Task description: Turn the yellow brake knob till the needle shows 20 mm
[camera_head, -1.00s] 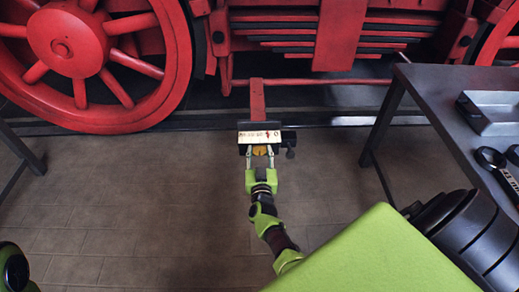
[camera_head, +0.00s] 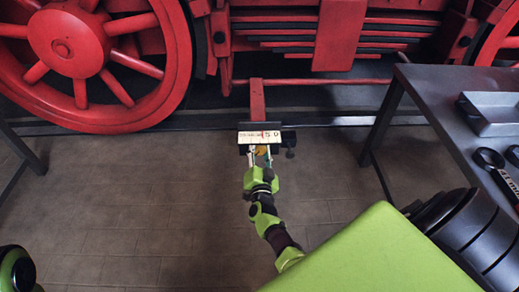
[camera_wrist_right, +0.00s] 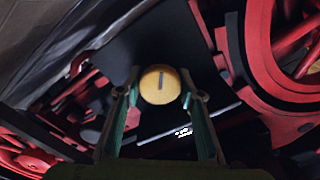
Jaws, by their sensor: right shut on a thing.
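The yellow brake knob (camera_wrist_right: 160,84) is round with a dark slot across its face, tilted slightly from upright in the right wrist view. In the head view only a bit of the knob (camera_head: 261,151) shows below the white scale plate (camera_head: 250,139). A small red mark, which looks like the needle, is near the middle of the plate; the scale is too small to read. My right gripper (camera_head: 260,158) is shut on the knob, with one finger on each side, also in the right wrist view (camera_wrist_right: 161,88). My left gripper is not in view.
A red bar (camera_head: 257,100) runs from the locomotive to the gauge. A large red wheel (camera_head: 80,45) stands at the left. A dark table (camera_head: 440,100) at the right holds a grey tray (camera_head: 495,125) and a wrench (camera_head: 490,158). The tiled floor around the gauge is clear.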

